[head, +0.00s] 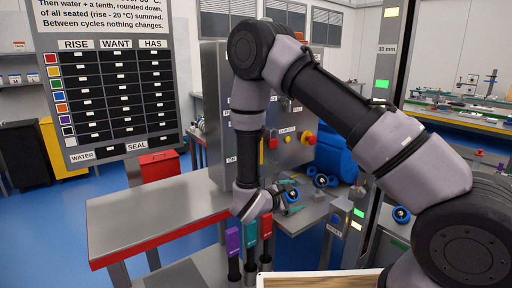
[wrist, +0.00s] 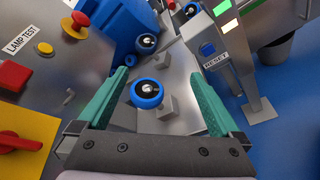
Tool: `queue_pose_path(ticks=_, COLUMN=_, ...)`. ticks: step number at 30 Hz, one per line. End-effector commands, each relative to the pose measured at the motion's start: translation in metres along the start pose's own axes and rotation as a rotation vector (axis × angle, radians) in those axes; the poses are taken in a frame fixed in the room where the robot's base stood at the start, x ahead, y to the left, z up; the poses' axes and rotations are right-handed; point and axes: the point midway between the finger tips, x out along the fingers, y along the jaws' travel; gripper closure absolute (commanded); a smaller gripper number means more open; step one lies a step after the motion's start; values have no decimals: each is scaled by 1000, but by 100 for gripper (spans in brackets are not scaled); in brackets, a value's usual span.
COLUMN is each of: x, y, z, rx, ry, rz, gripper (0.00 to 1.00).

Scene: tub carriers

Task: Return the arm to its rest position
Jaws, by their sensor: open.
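My arm reaches across the head view, bent at a high elbow, with its wrist low in the middle. My gripper (head: 285,198) is above the right part of the grey bench (head: 165,208). In the wrist view my gripper (wrist: 162,95) shows two green fingers spread wide apart, with nothing held. A blue ring-shaped part with a dark centre (wrist: 147,94) lies in view between the fingers, apart from both. A second blue ring part (wrist: 145,43) is farther off.
Purple, green and red tags (head: 250,235) stand on posts near my wrist. A grey cabinet (wrist: 50,60) with a lamp test button and red knobs is close by. A post with a reset button (wrist: 207,49) stands right. A large blue drum (head: 334,155) is behind.

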Motion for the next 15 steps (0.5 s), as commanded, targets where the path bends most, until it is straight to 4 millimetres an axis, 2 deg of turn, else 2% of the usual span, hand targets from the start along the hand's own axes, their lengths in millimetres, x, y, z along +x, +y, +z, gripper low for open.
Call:
queue_pose_path(ticks=8, x=6, y=17, z=46, rx=108, ry=-69, rz=-120, gripper=0)
queue_pose_path(ticks=11, x=8, y=23, z=70, rx=166, ry=-100, rz=-185, gripper=0)
queue_pose_path(ticks=15, x=8, y=32, z=112, rx=279, ry=-150, rz=-306, gripper=0)
